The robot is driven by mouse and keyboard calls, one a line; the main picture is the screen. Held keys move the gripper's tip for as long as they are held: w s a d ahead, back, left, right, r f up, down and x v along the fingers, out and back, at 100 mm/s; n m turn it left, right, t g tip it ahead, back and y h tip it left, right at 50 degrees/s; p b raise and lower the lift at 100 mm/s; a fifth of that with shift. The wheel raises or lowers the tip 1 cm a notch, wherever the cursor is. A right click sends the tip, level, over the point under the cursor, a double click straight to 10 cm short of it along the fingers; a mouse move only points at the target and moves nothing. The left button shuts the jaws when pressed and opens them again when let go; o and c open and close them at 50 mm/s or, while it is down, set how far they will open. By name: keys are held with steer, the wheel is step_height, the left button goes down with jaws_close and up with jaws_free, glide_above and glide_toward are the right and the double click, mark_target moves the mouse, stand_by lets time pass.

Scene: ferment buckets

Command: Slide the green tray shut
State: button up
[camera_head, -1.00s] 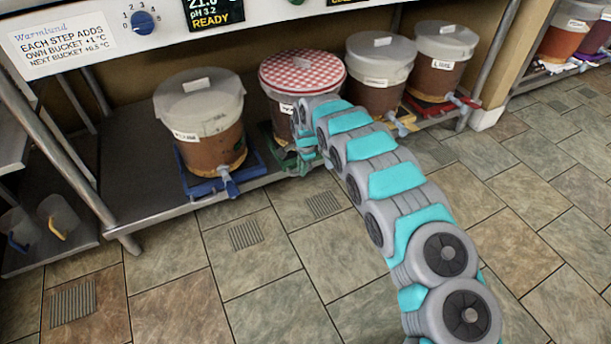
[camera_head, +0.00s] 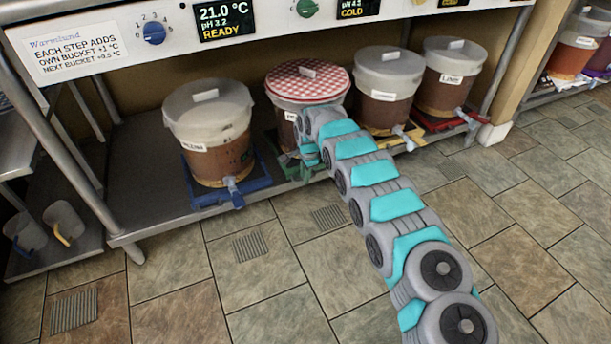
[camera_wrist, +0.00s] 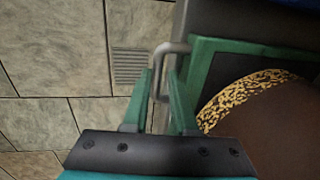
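The green tray (camera_head: 290,168) lies on the low shelf under a brown bucket with a red checked lid (camera_head: 308,82). My arm hides much of the tray in the head view. In the wrist view, the green tray's rim (camera_wrist: 195,72) runs close to the shelf's front edge, and a grey handle (camera_wrist: 163,52) sticks out from it. My gripper (camera_wrist: 160,72) has its two green fingers apart, one on each side of the handle bar, with gaps visible. Whether either finger touches the bar is unclear. In the head view my gripper is mostly hidden behind the arm.
A blue tray (camera_head: 250,192) with a bucket stands on the left, its grey tap pointing outward. A yellow tray (camera_head: 413,136) and a red tray (camera_head: 437,124) with buckets stand on the right. A panel with knobs overhangs the shelf. The tiled floor (camera_head: 270,275) in front is clear.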

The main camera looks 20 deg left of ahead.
steer(key=o, duration=0.4)
steer(key=shift+a, duration=0.1)
steer(key=shift+r, duration=0.15)
steer(key=r, duration=0.5)
steer(key=d+r, duration=0.1)
steer(key=r, duration=0.1)
steer(key=shift+s+r, duration=0.2)
steer(key=shift+s, duration=0.2)
steer(key=shift+d, duration=0.1)
